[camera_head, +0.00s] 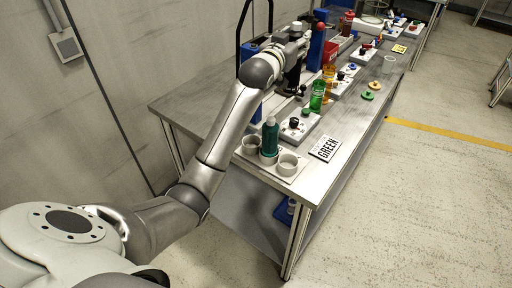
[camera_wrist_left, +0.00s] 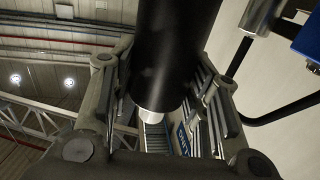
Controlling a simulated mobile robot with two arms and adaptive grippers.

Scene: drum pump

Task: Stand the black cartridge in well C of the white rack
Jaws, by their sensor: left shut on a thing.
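My left gripper (camera_head: 290,58) is over the far left part of the metal bench. It is shut on the black cartridge (camera_wrist_left: 172,55), a smooth dark cylinder with a pale end, which shows between the fingers in the left wrist view. In the head view the cartridge is a small dark shape (camera_head: 291,80) below the gripper. The white rack (camera_head: 292,177) lies at the near end of the bench, apart from the gripper. Its left well (camera_head: 251,144) and right well (camera_head: 288,164) look empty. A teal bottle (camera_head: 269,137) stands in the middle well. The well letters are not readable.
Right of the rack lies a sign reading GREEN (camera_head: 325,148). Behind the rack is a white box with a black knob (camera_head: 299,126). A green bottle (camera_head: 317,96) and an orange bottle (camera_head: 328,80) stand further back.

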